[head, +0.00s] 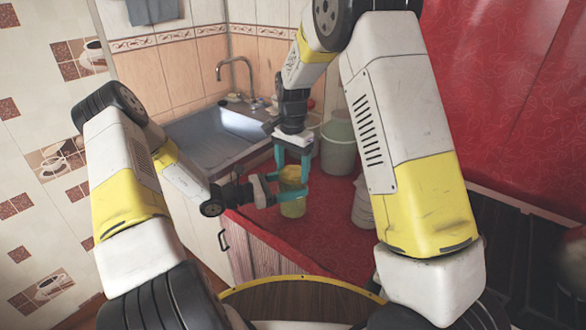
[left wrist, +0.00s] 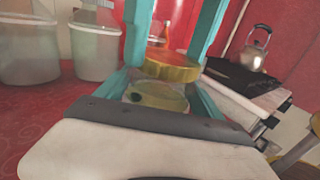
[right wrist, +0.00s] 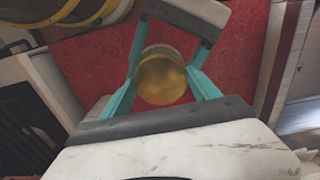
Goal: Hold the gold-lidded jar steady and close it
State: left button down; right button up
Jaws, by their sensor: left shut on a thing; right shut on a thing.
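The jar (head: 292,208) is upright over the red counter, yellowish and see-through, with something dark inside it in the left wrist view (left wrist: 157,99). My left gripper (head: 280,196) comes in from the left and is shut on the jar's body. The gold lid (head: 292,177) is at the jar's top, and my right gripper (head: 293,172) reaches down from above, shut on the lid. I cannot tell whether the lid is seated on the rim.
A metal sink (head: 205,138) with a tap (head: 238,72) is at the back left. Pale buckets (head: 338,145) stand behind the jar on the red counter (head: 330,225). A kettle (left wrist: 257,38) sits on a dark stove in the left wrist view.

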jog(key=m, duration=0.8)
jog(key=shift+w+a, duration=0.1)
jog(key=shift+a, duration=0.1)
jog(key=m, duration=0.4)
jog(key=shift+w+m, duration=0.1)
jog(key=shift+m, duration=0.3)
jog(key=m, duration=0.3)
jog(key=shift+m, duration=0.4)
jog(key=o, duration=1.3)
jog(key=shift+d, duration=0.1)
jog(key=shift+r, duration=2.25)
